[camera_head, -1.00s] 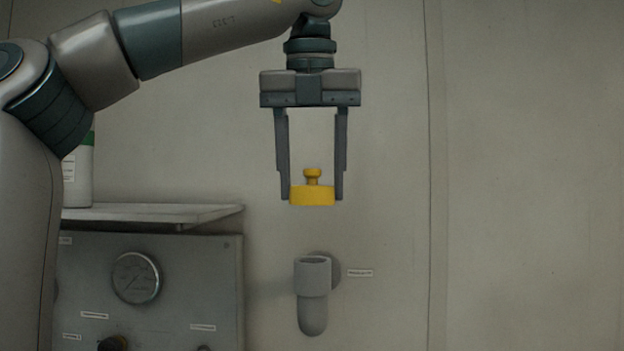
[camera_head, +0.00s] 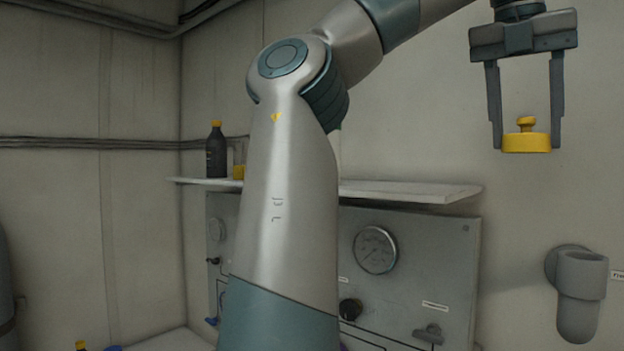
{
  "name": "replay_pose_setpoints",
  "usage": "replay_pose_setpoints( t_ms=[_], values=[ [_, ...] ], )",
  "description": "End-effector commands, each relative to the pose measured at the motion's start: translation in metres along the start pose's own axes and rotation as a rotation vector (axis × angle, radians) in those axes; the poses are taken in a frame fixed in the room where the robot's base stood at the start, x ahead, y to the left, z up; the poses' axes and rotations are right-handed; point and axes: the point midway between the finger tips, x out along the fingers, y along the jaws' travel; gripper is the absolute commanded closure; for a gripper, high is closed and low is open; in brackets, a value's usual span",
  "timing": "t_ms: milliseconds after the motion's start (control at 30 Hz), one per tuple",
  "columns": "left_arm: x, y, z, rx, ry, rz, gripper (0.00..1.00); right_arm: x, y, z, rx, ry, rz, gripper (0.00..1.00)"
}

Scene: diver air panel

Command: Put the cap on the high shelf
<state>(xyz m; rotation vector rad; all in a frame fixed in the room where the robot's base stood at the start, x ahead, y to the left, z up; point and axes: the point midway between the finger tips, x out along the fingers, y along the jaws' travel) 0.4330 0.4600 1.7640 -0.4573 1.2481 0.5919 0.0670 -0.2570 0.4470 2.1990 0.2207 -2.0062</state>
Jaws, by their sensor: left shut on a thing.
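The yellow cap (camera_head: 526,142), a short disc with a small knob on top, is in the head view at the upper right. My left gripper (camera_head: 526,140) points down with its two fingers shut on the cap's sides, holding it in the air. The high shelf (camera_head: 410,191) is a pale board on the wall above the grey panel, to the left of the cap and a little lower in the picture. My left arm hides the shelf's middle. My right gripper is out of view.
A dark bottle with an orange cap (camera_head: 216,150) and a small yellow item (camera_head: 239,172) stand on the shelf's left part. The shelf's right part looks bare. A grey wall holder (camera_head: 580,290) sits below the cap. The panel (camera_head: 455,260) carries a gauge (camera_head: 375,250) and knobs.

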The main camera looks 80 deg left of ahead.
Motion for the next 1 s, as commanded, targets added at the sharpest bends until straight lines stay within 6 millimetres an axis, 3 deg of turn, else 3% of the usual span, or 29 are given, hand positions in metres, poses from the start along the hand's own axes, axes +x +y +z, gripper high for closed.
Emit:
replay_pose_setpoints(
  t_ms=[200, 400, 600, 1000],
  values=[
    [-0.024, 0.060, 0.030, -0.008, -0.003, -0.005, 0.72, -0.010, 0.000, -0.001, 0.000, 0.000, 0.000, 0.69],
    [-0.035, 0.098, 0.042, -0.007, -0.005, -0.003, 0.72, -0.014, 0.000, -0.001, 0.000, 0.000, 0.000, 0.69],
    [-0.038, 0.111, 0.045, -0.003, -0.005, -0.003, 0.72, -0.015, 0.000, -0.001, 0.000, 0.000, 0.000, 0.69],
    [-0.035, 0.114, 0.044, -0.004, -0.005, -0.003, 0.72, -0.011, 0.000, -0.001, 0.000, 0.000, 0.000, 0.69]
  ],
)
